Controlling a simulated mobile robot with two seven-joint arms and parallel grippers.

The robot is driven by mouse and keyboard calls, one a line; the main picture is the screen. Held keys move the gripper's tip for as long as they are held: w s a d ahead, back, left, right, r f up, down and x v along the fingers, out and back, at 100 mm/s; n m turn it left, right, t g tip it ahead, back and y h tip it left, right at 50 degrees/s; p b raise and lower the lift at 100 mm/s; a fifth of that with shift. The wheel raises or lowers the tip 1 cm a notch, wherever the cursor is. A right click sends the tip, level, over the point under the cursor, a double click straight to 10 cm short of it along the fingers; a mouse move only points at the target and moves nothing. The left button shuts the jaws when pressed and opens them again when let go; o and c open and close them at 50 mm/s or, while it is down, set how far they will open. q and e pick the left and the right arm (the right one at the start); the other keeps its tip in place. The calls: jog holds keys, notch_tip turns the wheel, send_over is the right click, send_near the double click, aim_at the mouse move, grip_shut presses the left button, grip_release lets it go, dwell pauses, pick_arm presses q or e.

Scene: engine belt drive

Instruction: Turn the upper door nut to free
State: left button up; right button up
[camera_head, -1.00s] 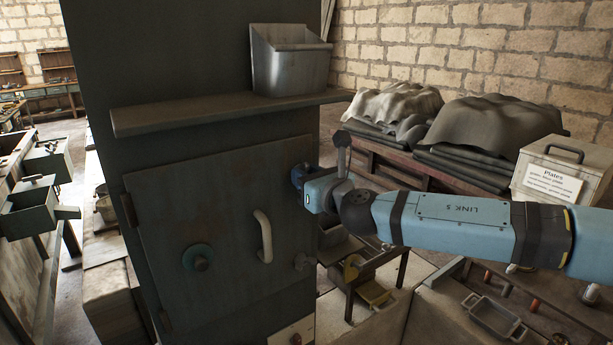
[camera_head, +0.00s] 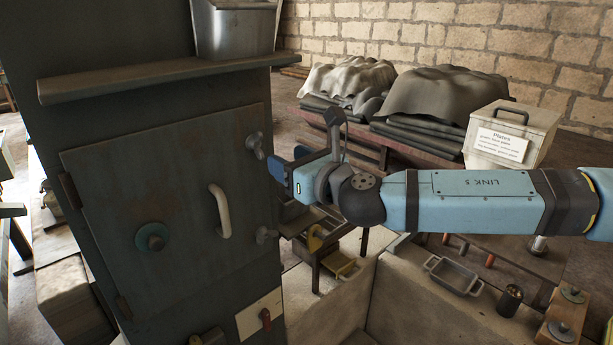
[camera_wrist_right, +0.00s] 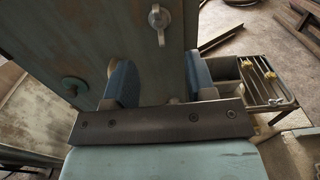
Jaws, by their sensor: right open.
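The upper door nut (camera_head: 254,142) is a small grey wing-type nut at the upper right edge of the dark metal door (camera_head: 110,190). A similar lower nut (camera_head: 264,235) sits below it. My right gripper (camera_head: 288,160) is open and empty, just right of the upper nut and slightly lower, apart from it. In the right wrist view, a wing nut (camera_wrist_right: 159,18), apparently the upper one, stands at the top, beyond the blue fingers of my right gripper (camera_wrist_right: 160,80). My left gripper is not in view.
The door has a pale curved handle (camera_head: 220,211) and a round teal knob (camera_head: 152,237). A shelf (camera_head: 160,80) with a metal bin (camera_head: 235,30) juts out above. Covered stacks (camera_head: 435,100) and a box labelled Plates (camera_head: 510,135) stand behind my right arm.

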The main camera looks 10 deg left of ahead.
jog(key=shift+b+v, duration=0.3)
jog(key=shift+v, duration=1.95)
jog(key=shift+a+f, duration=0.1)
jog(key=s+a+f+m, duration=0.3)
jog(key=s+f+m, duration=0.2)
jog(key=f+m, duration=0.35)
jog(key=s+d+f+m+t+h, duration=0.1)
jog(key=s+d+f+m+h, duration=0.1)
jog(key=d+f+m, duration=0.65)
jog(key=s+d+f+m+t+h, duration=0.15)
jog(key=d+f+m, duration=0.25)
jog(key=f+m, duration=0.9)
jog(key=s+d+f+m+g+h, duration=0.2)
jog(key=s+d+f+m+h, duration=0.5)
jog(key=s+d+f+m, duration=0.6)
jog(key=s+d+f, duration=0.4)
jog(key=d+f, duration=0.1)
jog(key=f, duration=0.2)
jog(key=shift+s+d+m, duration=0.3)
jog(key=shift+s+d, duration=0.05)
jog(key=shift+d, duration=0.05)
